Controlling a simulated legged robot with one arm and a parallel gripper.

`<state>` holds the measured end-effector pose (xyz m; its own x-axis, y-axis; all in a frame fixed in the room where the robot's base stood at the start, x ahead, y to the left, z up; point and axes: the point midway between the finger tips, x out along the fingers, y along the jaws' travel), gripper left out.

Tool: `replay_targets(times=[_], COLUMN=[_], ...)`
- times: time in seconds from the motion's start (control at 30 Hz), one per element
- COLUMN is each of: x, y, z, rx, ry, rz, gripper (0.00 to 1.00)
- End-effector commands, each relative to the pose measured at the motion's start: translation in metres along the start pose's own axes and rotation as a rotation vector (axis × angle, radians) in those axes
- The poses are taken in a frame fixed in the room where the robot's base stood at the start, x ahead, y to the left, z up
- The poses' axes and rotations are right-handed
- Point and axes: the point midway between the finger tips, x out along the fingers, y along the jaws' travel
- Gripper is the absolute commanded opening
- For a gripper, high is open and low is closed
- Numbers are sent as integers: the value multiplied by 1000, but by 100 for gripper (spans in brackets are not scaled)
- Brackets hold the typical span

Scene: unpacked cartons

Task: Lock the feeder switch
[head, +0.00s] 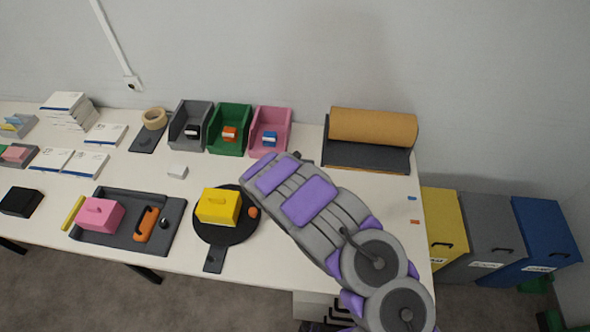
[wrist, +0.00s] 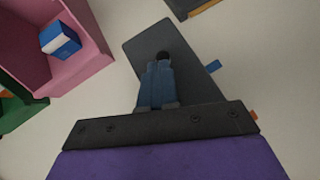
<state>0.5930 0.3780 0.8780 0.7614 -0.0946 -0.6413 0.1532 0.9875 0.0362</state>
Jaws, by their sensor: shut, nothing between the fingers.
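A dark grey plate (wrist: 185,70) lies on the table under my gripper in the wrist view; it looks like the feeder switch. A small black knob (wrist: 163,55) stands on it, right at my fingertips; I cannot tell whether they touch it. A blue tab (wrist: 213,66) and an orange tab (wrist: 253,115) show beside the plate's right edge. My gripper (wrist: 159,64) has its blue-grey fingers together, with nothing between them. In the head view my arm covers this plate, and my fingers do not show.
A pink bin (head: 287,134) with a blue block stands left of the plate, beside green (head: 244,127) and grey bins (head: 205,123). A brown roll (head: 373,127) on a dark base is at the back right. A yellow box (head: 213,209) sits on a black disc left of my arm.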

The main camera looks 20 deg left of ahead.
Motion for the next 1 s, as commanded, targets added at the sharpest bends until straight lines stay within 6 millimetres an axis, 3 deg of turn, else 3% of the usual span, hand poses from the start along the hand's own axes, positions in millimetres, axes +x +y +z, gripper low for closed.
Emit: replay_targets(times=[0.5, 1.0], x=[1, 4], y=[2, 6], z=[9, 18], rx=[-31, -30], ry=[117, 112], rz=[-37, -33], gripper=[0, 0])
